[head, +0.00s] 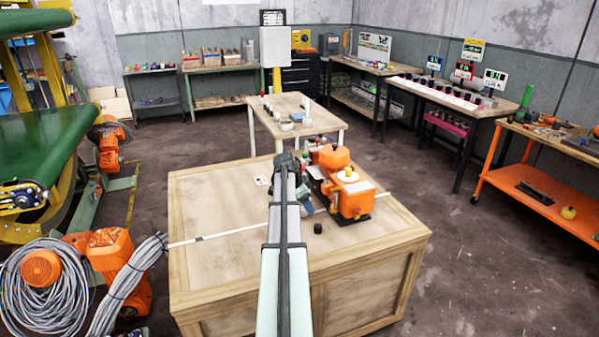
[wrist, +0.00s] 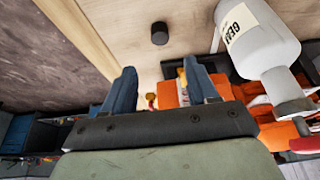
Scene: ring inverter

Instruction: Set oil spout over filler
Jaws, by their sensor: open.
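A pale grey-white bottle (wrist: 258,38), with a dark-lettered label that seems to begin "GEA", shows at the right of the wrist view. Its narrower spout-like end points down in the picture. My gripper (wrist: 159,75) is open, with two blue fingers apart and nothing visible between their tips. The bottle is outside the fingers, to their right. An orange machine (head: 350,197) stands on the wooden crate, with a white disc and yellow piece on top. Its orange body (wrist: 172,94) also shows behind the fingers. I cannot tell which part is the filler. My arm hides part of the crate top.
A small black cap-like cylinder (head: 318,228) stands on the crate top (head: 215,205) near the machine; it also shows in the wrist view (wrist: 159,33). The crate's left side is mostly clear. A small table (head: 285,103) with items stands behind.

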